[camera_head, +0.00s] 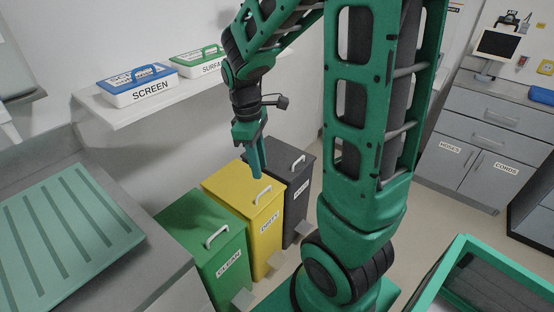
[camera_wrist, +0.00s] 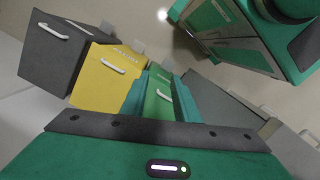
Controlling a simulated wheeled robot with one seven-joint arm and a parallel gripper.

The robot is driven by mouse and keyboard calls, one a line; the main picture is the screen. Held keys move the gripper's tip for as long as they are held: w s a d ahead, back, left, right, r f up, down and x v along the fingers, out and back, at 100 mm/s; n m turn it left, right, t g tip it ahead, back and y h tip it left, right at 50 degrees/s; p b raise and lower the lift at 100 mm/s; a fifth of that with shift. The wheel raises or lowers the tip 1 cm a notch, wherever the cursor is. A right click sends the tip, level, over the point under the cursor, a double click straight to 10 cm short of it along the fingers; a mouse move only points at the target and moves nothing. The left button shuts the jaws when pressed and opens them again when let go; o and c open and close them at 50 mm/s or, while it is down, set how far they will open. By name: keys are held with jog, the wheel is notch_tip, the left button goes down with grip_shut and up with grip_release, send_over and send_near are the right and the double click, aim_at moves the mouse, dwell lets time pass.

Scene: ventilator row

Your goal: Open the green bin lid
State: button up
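The green bin (camera_head: 228,272), labelled CLEAN, stands at the near end of a row of bins in the head view. Its lid (camera_head: 190,222) looks closed and carries a white handle (camera_head: 217,237). My gripper (camera_head: 257,176) hangs above the bins, fingers down, apart from the handle; in the head view its tips overlap the yellow bin's lid. In the wrist view my gripper (camera_wrist: 164,88) is open and empty, its two teal fingers apart. The green lid (camera_wrist: 156,78) and its white handle (camera_wrist: 164,96) show in the gap between them, farther off.
A yellow bin (camera_head: 266,233) and a dark grey bin (camera_head: 299,202) stand beside the green one. A counter with a green ribbed mat (camera_head: 62,232) is at left. A wall shelf (camera_head: 150,108) holds boxes. A green-rimmed container (camera_head: 440,272) is at lower right.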

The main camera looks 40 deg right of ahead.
jog(key=s+d+r+m, duration=0.2)
jog(key=s+r+m, duration=0.1)
jog(key=s, duration=0.3)
jog(key=shift+d+r+m, duration=0.2)
jog(key=shift+m, duration=0.6)
jog(key=s+r+m, duration=0.1)
jog(key=s+m, duration=0.1)
jog(key=s, duration=0.1)
jog(key=s+d+m, duration=0.1)
jog(key=s+m, duration=0.2)
jog(key=s, duration=0.1)
jog(key=s+r+m+t+y, duration=0.1)
jog(key=s+m, duration=0.2)
jog(key=s, duration=0.1)
jog(key=shift+d+r, duration=0.15)
jog(key=shift+r, duration=0.2)
jog(key=shift+c, duration=0.9)
jog(key=shift+s+m, duration=0.3)
grip_shut()
